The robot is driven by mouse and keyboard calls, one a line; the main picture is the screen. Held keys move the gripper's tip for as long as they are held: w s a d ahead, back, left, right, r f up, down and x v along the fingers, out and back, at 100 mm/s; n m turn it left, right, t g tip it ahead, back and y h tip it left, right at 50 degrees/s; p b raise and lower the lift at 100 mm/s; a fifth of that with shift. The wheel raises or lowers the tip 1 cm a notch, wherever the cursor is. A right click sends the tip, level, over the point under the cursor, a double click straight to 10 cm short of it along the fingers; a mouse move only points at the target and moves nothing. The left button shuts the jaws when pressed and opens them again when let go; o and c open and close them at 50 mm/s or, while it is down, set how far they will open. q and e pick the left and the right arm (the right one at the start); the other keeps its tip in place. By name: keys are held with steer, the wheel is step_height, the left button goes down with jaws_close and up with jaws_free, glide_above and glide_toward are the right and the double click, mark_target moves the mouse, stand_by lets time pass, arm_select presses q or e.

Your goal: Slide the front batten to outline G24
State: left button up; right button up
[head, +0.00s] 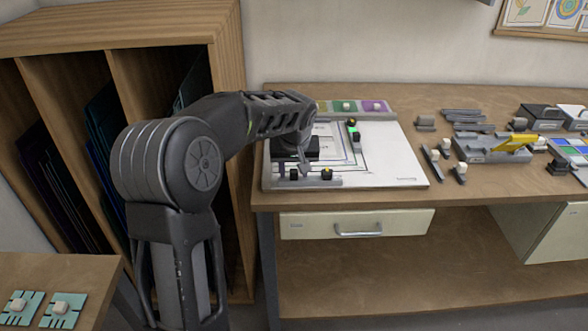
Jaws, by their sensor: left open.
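The white board (395,165) with printed nested outlines lies on the workbench. A grey front batten (312,184) lies along the board's front edge, with two black knobs on it, one with a yellow mark (327,174). My left gripper (304,167) hangs pointing down just above and behind the batten, between the knobs. It is open, and I cannot tell whether it touches the batten. A second batten with a green-marked black knob (352,123) stands farther back on the board. My arm hides the board's left part. The outline labels are too small to read, so I cannot pick out G24.
Coloured tiles (345,106) with white knobs lie along the bench's back. Grey tools and a yellow-handled device (513,143) stand to the right. A wooden rack (120,45) with glass sheets is at left. Teal pieces (61,310) lie on a nearer table.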

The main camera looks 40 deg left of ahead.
arm_select(q)
jaws_close()
stand_by(1.3)
